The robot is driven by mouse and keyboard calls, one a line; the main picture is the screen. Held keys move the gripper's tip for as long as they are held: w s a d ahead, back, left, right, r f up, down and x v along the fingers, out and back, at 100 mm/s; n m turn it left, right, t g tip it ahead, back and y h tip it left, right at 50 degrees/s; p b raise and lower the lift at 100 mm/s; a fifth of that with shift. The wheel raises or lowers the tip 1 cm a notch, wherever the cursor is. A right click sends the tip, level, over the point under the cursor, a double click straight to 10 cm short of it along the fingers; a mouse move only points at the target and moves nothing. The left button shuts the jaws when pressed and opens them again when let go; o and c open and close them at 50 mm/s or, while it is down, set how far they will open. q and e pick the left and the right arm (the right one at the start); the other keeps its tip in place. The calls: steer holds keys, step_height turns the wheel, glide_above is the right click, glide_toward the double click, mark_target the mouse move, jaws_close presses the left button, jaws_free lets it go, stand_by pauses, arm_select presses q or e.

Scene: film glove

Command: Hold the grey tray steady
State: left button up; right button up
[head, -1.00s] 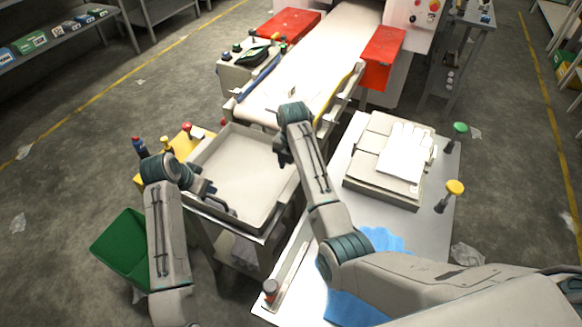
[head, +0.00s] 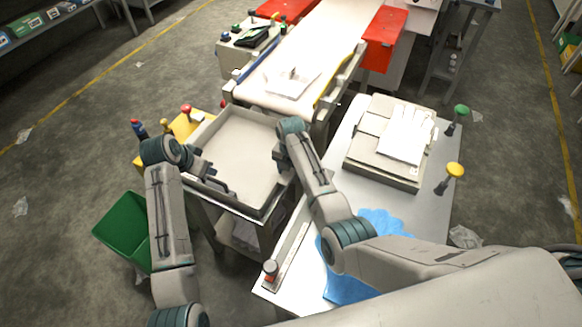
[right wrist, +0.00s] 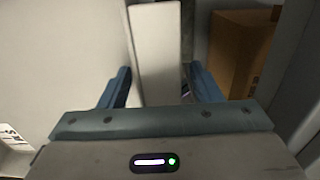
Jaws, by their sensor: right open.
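The grey tray (head: 238,148) is shallow, square and empty, and lies on a stand left of centre in the head view. My right gripper (head: 279,157) is at the tray's right side. In the right wrist view, its two blue fingers (right wrist: 158,88) stand apart on either side of a pale upright strip, which looks like the tray's wall (right wrist: 157,45). My left gripper (head: 205,170) is at the tray's left side, by a dark handle-like bar; its fingers are too small and hidden to tell their state.
A conveyor (head: 325,45) behind the tray carries a white glove-like sheet (head: 290,82). A metal table (head: 345,185) on the right holds a stack with white gloves (head: 405,138) and a blue cloth (head: 372,230). A green bin (head: 122,230) stands at left.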

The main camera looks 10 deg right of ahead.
arm_select(q)
steer(key=shift+o, duration=0.2)
arm_select(e)
jaws_close()
arm_select(q)
steer(key=shift+r, duration=0.1)
steer(key=n+g+y, duration=0.2)
steer(key=n+g, duration=0.1)
steer(key=n, duration=1.5)
glide_toward(211, 178)
steer(key=f, duration=0.5)
steer(key=w+d+f, duration=0.1)
steer(key=f, duration=0.2)
steer(key=shift+f, duration=0.1)
